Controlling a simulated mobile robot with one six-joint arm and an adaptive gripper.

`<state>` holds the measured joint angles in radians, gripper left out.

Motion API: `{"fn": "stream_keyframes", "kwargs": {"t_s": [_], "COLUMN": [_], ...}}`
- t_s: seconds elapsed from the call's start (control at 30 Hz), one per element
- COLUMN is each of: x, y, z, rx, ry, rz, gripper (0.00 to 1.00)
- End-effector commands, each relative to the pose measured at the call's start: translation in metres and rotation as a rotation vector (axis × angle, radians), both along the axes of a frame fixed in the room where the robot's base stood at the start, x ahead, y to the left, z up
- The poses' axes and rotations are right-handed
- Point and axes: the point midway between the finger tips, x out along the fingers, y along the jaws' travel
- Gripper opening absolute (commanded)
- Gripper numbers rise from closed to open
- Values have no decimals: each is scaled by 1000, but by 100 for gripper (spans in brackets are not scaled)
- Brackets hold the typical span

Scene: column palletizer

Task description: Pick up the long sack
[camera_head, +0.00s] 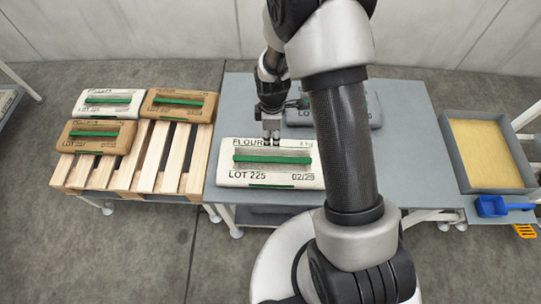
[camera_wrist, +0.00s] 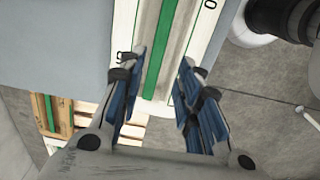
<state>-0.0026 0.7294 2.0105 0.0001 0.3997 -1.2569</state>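A long white flour sack (camera_head: 225,160) marked LOT 225, with a green strip along its middle, lies flat on the grey table. My gripper (camera_head: 271,140) points down over the far edge of this sack in the head view. In the wrist view, the sack (camera_wrist: 205,32) runs away beyond my gripper (camera_wrist: 163,62). The blue fingers are apart, to either side of the green strip, with nothing held between them. I cannot tell whether the fingertips touch the sack.
A grey sack (camera_head: 375,112) lies behind on the table (camera_head: 415,160), partly hidden by my arm. A wooden pallet (camera_head: 147,160) at left carries a white sack (camera_head: 95,108) and two brown sacks. A grey tray (camera_head: 463,183) of yellow grain and a blue scoop (camera_head: 492,206) are at right.

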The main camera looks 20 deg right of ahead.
Motion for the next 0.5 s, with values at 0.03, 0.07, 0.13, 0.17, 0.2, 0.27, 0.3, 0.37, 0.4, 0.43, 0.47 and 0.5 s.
{"fn": "stream_keyframes", "kwargs": {"t_s": [0.03,0.07,0.13,0.17,0.2,0.27,0.3,0.37,0.4,0.43,0.47,0.5], "x": [-2,-2,-2,-2,-2,-2,-2,-2,-2,-2,-2,-1], "y": [0,0,0,0,0,0,0,0,0,0,0,0], "z": [-12,-19,-35,-42,-51,-64,-72,-84,-91,-96,-100,-104], "rx": [0,0,0,0,0,0,0,0,0,0,0,0], "ry": [5,6,7,7,6,5,5,6,4,4,4,3], "rz": [1,0,-1,-1,-1,-2,-2,-2,-2,-2,-2,-2], "gripper": [32,32,32,32,32,32,32,32,32,32,32,32]}}
